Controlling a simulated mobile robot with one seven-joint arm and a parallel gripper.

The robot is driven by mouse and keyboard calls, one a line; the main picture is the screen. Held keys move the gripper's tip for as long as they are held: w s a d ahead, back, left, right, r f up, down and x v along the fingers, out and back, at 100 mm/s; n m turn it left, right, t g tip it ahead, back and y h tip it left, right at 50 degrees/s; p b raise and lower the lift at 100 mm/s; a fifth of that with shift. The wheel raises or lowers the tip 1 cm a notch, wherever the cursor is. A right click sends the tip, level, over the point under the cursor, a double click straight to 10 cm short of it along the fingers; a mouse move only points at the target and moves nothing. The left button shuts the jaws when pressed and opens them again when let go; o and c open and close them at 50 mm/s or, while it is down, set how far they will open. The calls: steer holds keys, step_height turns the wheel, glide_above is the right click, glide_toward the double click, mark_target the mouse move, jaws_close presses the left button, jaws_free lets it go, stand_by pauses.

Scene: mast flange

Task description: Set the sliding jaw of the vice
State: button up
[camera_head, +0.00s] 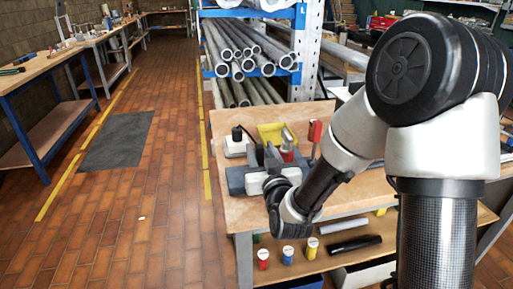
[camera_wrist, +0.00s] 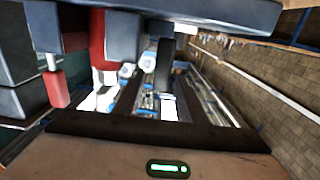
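The grey-blue vice (camera_head: 247,180) stands on the wooden bench in the head view, near the bench's left front corner. My gripper is at the end of the arm, at the vice's right side; its fingers are hidden behind my dark wrist in the head view. In the wrist view a long grey-blue bar (camera_wrist: 215,12) crosses the top, very close, with a red part (camera_wrist: 97,40) below it. I cannot tell which dark blocks there are fingers and which are vice. Any contact with the sliding jaw, and the jaw opening, cannot be made out.
A yellow bin (camera_head: 272,131) and a red-handled tool (camera_head: 315,131) stand behind the vice on the bench (camera_head: 335,207). A rack of metal pipes (camera_head: 240,60) stands beyond.

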steer(key=shift+x, duration=2.6)
jaws_close()
